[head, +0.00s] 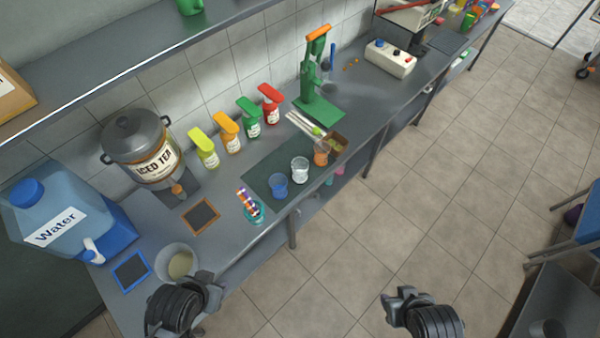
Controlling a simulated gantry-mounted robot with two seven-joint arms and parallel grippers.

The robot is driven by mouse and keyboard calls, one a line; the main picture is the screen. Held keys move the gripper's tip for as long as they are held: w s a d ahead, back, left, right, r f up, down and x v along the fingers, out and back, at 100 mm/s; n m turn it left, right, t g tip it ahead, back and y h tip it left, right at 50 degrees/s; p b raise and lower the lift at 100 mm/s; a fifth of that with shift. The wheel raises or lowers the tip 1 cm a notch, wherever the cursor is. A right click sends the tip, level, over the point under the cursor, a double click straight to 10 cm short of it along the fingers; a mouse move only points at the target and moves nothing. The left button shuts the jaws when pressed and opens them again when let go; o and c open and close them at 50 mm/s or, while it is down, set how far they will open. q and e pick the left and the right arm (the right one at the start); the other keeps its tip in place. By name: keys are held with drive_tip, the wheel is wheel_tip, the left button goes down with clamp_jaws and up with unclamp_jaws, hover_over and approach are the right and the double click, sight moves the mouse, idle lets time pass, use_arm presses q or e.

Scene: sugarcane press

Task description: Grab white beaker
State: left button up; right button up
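The white beaker (300,171), a clear whitish cup, stands upright on a dark mat (263,170) on the counter. A blue beaker (278,187) is to its left and an orange beaker (321,154) to its right. My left gripper (212,283) is at the bottom left, near the counter's front edge, below and left of the white beaker and apart from it. My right gripper (390,300) is over the floor at the bottom right, far from the beaker. Neither gripper visibly holds anything; their finger openings are too unclear to tell.
A bowl (177,263) sits near my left gripper. A holder with colorful sticks (252,207) stands left of the beakers. Several colored bottles (229,134) and a green press (318,80) stand behind. The iced tea pot (140,150) and water jug (65,220) are at left.

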idle(0.3)
drive_tip(key=o, duration=1.1)
